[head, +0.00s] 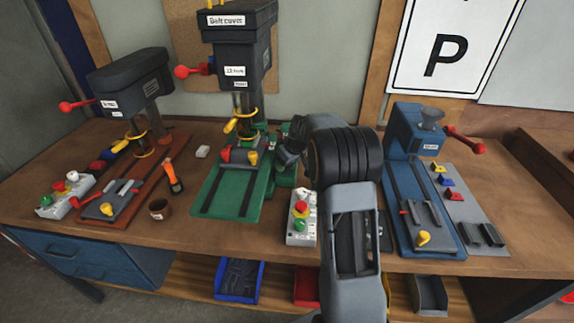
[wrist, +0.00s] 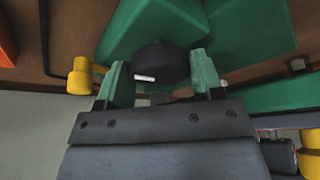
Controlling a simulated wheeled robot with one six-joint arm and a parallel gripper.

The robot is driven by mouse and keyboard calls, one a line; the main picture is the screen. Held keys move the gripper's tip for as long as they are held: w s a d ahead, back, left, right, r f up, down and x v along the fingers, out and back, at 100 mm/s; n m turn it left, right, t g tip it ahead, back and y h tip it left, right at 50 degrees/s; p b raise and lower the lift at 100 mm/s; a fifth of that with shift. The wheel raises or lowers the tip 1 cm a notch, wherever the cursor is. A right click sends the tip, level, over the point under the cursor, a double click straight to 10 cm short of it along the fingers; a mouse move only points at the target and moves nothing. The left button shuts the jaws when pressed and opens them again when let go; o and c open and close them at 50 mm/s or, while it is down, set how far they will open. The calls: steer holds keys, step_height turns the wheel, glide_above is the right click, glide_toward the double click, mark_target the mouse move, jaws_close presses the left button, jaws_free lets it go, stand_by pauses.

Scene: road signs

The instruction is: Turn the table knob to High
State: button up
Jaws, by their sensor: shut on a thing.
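The table knob (wrist: 158,60) is a dark round knob with a white pointer mark, in the upper middle of the wrist view. It sits against the green drill press parts. My gripper (wrist: 160,72) has one green finger on each side of it and is shut on it. In the head view my gripper (head: 287,150) is at the right side of the middle drill press (head: 238,60), by its green base (head: 225,192). My arm and hand hide the knob there. No High marking can be read.
A second drill press (head: 130,85) is at left, a blue machine (head: 415,135) at right. A brown cup (head: 159,209) and orange tool (head: 173,178) lie on the wooden workbench (head: 185,225).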

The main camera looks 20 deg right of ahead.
steer(key=shift+m, duration=0.4)
steer(key=o, duration=0.9)
steer(key=shift+n, duration=0.3)
